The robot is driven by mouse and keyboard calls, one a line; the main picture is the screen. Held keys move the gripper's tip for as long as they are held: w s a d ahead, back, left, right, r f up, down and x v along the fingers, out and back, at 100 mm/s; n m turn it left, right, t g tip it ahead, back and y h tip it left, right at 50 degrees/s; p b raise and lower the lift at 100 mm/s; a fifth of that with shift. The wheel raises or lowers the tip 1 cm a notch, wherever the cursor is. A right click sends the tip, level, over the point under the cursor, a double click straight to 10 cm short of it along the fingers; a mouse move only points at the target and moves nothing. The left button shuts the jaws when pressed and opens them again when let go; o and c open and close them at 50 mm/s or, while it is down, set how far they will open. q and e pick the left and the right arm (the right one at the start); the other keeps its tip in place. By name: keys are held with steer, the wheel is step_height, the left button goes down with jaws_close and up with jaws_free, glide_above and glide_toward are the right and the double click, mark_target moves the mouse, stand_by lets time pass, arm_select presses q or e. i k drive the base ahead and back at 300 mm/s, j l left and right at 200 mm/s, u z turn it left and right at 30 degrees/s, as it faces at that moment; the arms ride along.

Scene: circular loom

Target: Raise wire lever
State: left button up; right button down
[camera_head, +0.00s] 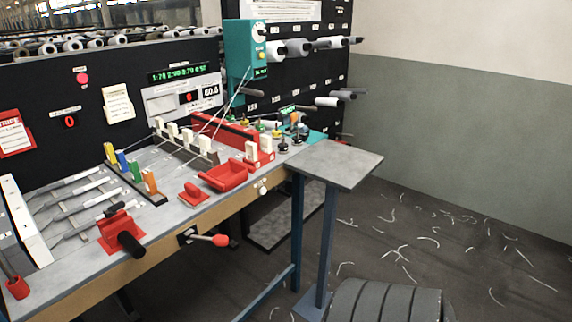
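No label marks any part as the wire lever, so I cannot tell for sure which one it is. A lever with a red knob (219,240) sticks out to the right from the front edge of the workbench, roughly level. A red clamp-like device with a black handle (130,243) sits on the bench top at the front left. Several upright coloured levers (130,170), blue, yellow, green and orange, stand in a black rack. Neither of my grippers is in view.
The workbench (62,277) carries a red tray (225,175) and white-topped switches. A small grey side table (335,163) on blue legs stands at its right end. A grey ribbed object (388,303) is at the bottom edge. Open floor with white scraps lies right.

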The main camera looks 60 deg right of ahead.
mark_target(218, 241)
steer(key=z, duration=1.55)
